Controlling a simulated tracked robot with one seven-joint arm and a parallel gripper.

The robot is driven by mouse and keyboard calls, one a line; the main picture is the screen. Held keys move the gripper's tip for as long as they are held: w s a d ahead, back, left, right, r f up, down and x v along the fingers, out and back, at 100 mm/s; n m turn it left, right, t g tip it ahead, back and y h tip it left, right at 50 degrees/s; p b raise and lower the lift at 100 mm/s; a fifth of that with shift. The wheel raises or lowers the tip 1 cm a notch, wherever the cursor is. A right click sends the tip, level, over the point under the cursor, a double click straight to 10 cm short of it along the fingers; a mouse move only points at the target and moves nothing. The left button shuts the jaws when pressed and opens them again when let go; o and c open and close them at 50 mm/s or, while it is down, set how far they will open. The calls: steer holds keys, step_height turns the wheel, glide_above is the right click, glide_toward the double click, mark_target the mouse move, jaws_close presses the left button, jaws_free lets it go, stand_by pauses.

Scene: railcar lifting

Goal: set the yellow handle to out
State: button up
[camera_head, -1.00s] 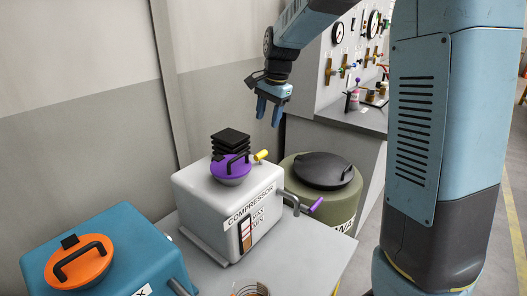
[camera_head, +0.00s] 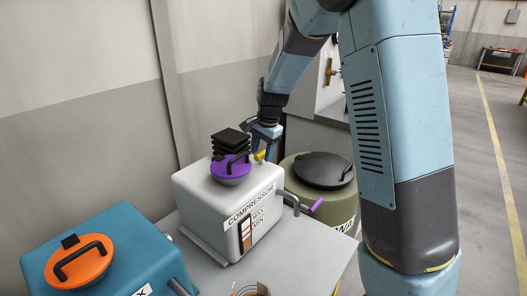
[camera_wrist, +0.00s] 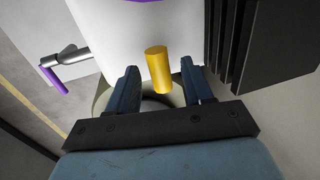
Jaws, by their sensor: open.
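The yellow handle (camera_head: 261,155) sticks out from the back right of the white compressor (camera_head: 215,195), beside its purple-lidded filler. In the wrist view the yellow handle (camera_wrist: 158,70) is a short cylinder that shows between my two fingers, with space on both sides. My gripper (camera_head: 264,146) is open at the handle, and in the wrist view my gripper (camera_wrist: 160,85) has not closed on it. The base of the handle is hard to make out.
A purple-tipped pipe (camera_head: 301,203) juts from the compressor's right side. A green drum with a black lid (camera_head: 322,170) stands to the right.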

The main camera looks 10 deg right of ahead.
steer(key=shift+f, duration=0.2)
jaws_close()
stand_by(0.4)
